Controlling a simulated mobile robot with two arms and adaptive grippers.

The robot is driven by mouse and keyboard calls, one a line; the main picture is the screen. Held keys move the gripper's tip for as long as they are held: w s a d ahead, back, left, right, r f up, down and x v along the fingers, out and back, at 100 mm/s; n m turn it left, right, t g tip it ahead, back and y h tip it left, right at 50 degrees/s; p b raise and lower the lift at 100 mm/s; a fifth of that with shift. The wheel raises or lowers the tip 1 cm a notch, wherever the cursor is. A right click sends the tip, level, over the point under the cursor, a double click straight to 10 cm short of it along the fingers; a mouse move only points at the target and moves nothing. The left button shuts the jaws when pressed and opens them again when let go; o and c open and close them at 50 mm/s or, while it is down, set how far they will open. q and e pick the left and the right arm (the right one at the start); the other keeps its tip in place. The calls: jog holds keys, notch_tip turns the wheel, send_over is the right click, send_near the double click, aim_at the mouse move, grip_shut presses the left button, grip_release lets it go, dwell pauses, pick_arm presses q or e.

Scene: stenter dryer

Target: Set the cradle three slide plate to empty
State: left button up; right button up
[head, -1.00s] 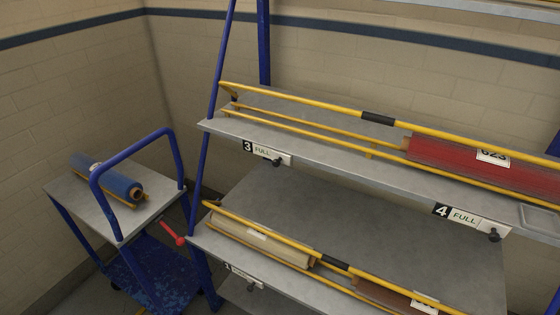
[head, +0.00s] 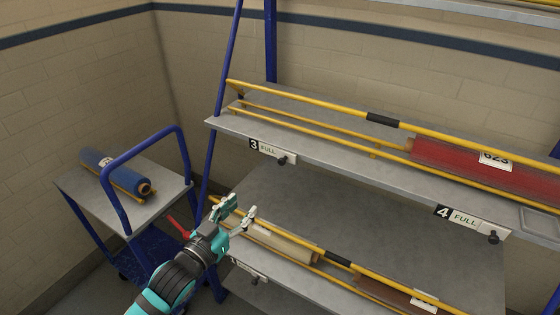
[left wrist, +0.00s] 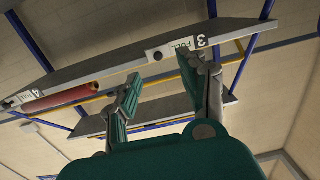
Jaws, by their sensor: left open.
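The cradle three slide plate (head: 266,149) is on the front edge of the upper shelf, beside the number 3, and reads FULL. A dark knob (head: 282,160) sticks out at its right end. Cradle three (head: 305,119), between yellow rails, holds no roll. My left gripper (head: 236,212) is open and empty, below and left of the plate and apart from it. In the left wrist view its fingers (left wrist: 158,85) point up toward the shelf edge. My right gripper is not in view.
A red roll (head: 462,159) lies in cradle four, whose plate (head: 468,219) reads FULL. A beige roll (head: 275,239) lies on the lower shelf behind my gripper. A blue trolley (head: 122,198) with a blue roll (head: 112,172) stands at left.

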pick_arm(q)
notch_tip(320, 180, up, 2)
jog(key=p, duration=0.2)
send_near(280, 163)
jog(key=shift+h, duration=0.3)
jog(key=x, duration=0.9)
jog(key=shift+w+d, duration=0.1)
jog(key=shift+w, duration=0.3)
grip_shut()
